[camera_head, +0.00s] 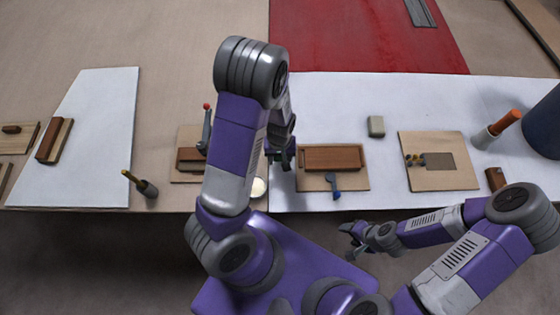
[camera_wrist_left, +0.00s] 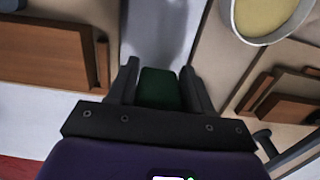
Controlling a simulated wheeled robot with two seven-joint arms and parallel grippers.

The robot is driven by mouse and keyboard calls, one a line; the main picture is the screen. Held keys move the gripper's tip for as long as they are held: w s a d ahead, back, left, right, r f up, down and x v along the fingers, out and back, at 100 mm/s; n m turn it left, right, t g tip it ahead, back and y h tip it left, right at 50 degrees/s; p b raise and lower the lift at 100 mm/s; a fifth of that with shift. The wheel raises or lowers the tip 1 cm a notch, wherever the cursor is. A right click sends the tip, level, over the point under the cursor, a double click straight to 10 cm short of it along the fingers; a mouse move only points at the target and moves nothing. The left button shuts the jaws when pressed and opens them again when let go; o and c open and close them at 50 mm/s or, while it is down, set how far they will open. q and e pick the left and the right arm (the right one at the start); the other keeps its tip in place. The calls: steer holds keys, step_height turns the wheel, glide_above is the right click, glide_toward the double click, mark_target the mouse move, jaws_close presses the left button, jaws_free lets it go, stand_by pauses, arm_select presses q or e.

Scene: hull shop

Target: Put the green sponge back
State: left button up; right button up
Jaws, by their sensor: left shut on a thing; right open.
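The dark green sponge (camera_wrist_left: 160,88) shows between the two fingers of my left gripper (camera_wrist_left: 158,78) in the left wrist view. The gripper is shut on it. In the head view my left gripper (camera_head: 281,160) hangs over the bench between two wooden boards, and the sponge cannot be made out there. My right gripper (camera_head: 352,236) is open and empty in front of the bench's near edge.
A pale block (camera_head: 376,126) stands farther right. The left white sheet (camera_head: 100,130) is largely bare.

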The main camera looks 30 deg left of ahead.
arm_select(q)
step_height(320, 180, down, 3)
steer(key=shift+w+r+b, duration=0.1)
steer(key=shift+b, duration=0.2)
steer(key=shift+r, duration=0.1)
steer(key=o, duration=0.7)
steer(key=shift+f, duration=0.2)
steer(key=shift+r, duration=0.3)
step_height(320, 180, up, 12)
steer(key=p, duration=0.4)
steer(key=shift+w+a+f, duration=0.1)
